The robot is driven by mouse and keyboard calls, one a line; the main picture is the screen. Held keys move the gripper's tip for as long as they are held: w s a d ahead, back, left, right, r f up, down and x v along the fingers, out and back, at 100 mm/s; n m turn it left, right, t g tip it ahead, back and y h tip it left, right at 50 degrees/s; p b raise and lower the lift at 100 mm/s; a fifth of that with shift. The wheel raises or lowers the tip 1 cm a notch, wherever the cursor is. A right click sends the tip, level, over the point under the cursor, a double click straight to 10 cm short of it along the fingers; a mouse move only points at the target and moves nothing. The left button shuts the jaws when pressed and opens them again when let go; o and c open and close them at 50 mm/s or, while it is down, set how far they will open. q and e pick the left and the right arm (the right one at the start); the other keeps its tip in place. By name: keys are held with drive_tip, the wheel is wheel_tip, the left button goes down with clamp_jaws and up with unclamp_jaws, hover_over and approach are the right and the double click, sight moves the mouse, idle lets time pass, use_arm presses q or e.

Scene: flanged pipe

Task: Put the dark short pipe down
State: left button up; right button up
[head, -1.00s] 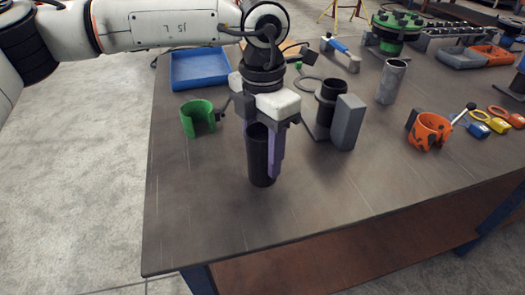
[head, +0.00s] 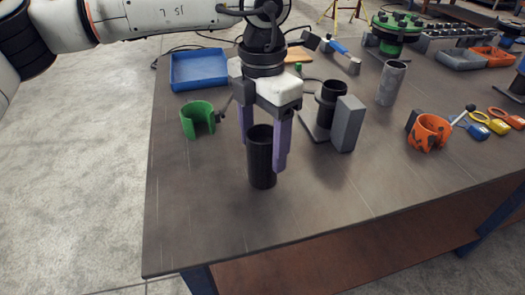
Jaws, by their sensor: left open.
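The dark short pipe (head: 262,160) stands upright on the table (head: 200,225), left of the table's middle. My left gripper (head: 262,158) points down over it, with its purple fingers spread on either side of the pipe's upper part. The gripper is open; a gap shows at the left finger, while I cannot tell whether the right finger touches the pipe. The pipe's open top rim shows between the fingers. My right gripper is not in view.
A green half-ring (head: 198,120) and a blue tray (head: 199,69) lie to the left and behind. A grey block (head: 347,124) and a black post (head: 330,102) stand close on the right. A grey pipe (head: 391,82) and an orange clamp (head: 429,132) stand farther right. The front of the table is clear.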

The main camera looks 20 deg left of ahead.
use_arm(q)
wheel_tip(320, 180, up, 9)
drive_tip(key=shift+r, duration=0.1)
